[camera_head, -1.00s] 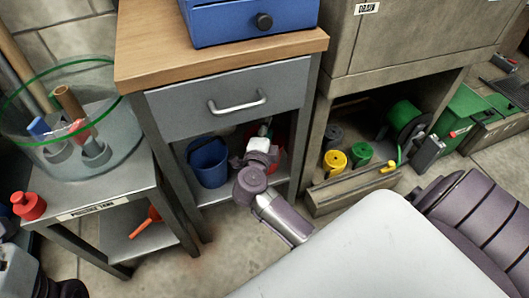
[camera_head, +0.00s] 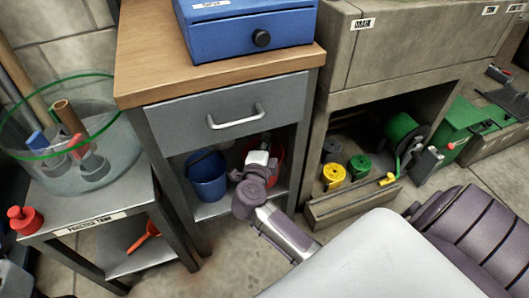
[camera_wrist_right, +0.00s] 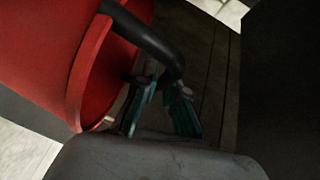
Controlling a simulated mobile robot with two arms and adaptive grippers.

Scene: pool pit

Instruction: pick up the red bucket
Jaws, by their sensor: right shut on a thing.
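The red bucket (camera_head: 278,160) stands on the lower shelf under the grey drawer, mostly hidden behind my right wrist in the head view. In the right wrist view the red bucket (camera_wrist_right: 45,50) fills the left side, with its black handle curving out from the rim. My right gripper (camera_wrist_right: 160,108) has its green-tipped fingers at this handle and is shut on it. In the head view my right gripper (camera_head: 258,160) reaches into the shelf space at the bucket, its fingertips hard to make out. My left gripper is not in view.
A blue bucket (camera_head: 207,180) stands just left on the same shelf (camera_head: 215,210). The cabinet's legs and drawer (camera_head: 230,105) frame the opening. A side table (camera_head: 85,222) stands at left.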

